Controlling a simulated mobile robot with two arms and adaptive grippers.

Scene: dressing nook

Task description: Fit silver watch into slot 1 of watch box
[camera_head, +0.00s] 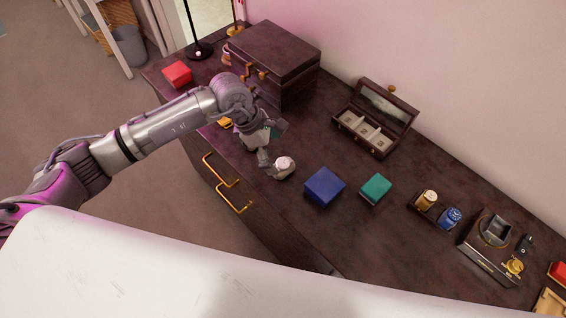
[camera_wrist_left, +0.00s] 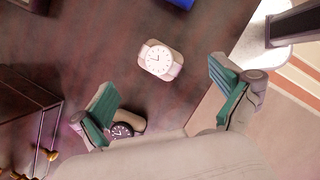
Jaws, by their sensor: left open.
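A pale silver watch with a white dial (camera_head: 284,163) lies on the dark dresser top near its front edge. It also shows in the left wrist view (camera_wrist_left: 160,59), ahead of the fingers. My left gripper (camera_head: 272,145) is open above the dresser, just beside and behind this watch. In the left wrist view my left gripper (camera_wrist_left: 168,100) has its teal pads wide apart, with nothing held. A dark-dialled watch (camera_wrist_left: 121,130) lies by the left finger. The watch box (camera_head: 358,143) stands open toward the back, with pale cushioned slots that look empty. My right gripper is out of view.
A dark jewelry chest (camera_head: 285,45) stands behind my left arm, with a red box (camera_head: 177,73) to its left. A blue box (camera_head: 324,187) and a green box (camera_head: 376,188) stand right of the watch. A valet stand (camera_head: 483,262) is farther right.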

